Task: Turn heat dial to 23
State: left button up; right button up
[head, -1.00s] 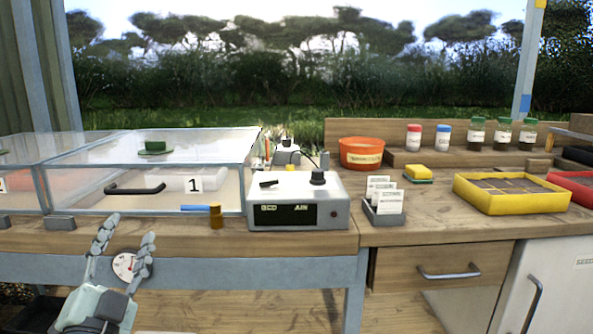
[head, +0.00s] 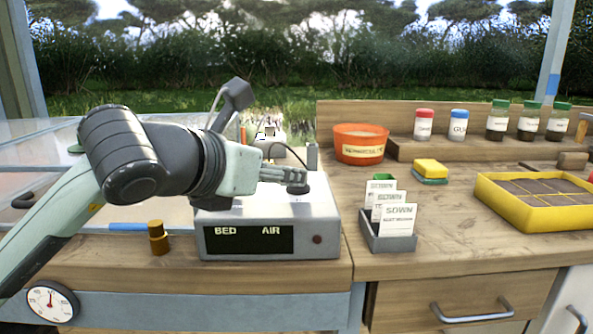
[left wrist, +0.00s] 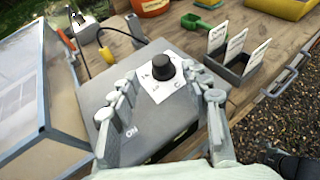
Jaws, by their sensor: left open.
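The control box (head: 325,220) is a pale grey unit on the bench with a dark front display (head: 248,239) labelled BED and AIR; no digits are readable. The heat dial (head: 297,188) is a black knob on its top. In the left wrist view the dial (left wrist: 164,68) stands on a white scale plate (left wrist: 160,84) whose marks are too small to read. My left gripper (head: 283,175) is open and empty, reaching over the box from the left. In the left wrist view its fingers (left wrist: 163,88) lie to either side of the dial, apart from it. My right gripper is not in view.
A glass-covered bed (head: 185,215) and a brass-coloured knob (head: 158,238) are left of the box. A packet holder (head: 390,242), an orange pot (head: 361,144) and a yellow tray (head: 540,205) are to the right. A cable (left wrist: 122,32) runs behind the box.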

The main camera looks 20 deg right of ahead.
aim_at(292, 196)
pick_arm(q)
jog(key=x, duration=0.5)
jog(key=shift+d+p, duration=0.1)
jog(key=shift+p, duration=0.25)
jog(key=shift+w+d+f, duration=0.2)
jog(key=shift+w+d, duration=0.05)
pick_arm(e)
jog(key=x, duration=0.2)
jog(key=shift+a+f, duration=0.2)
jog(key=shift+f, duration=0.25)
pick_arm(q)
jog(key=shift+c, duration=0.6)
grip_shut()
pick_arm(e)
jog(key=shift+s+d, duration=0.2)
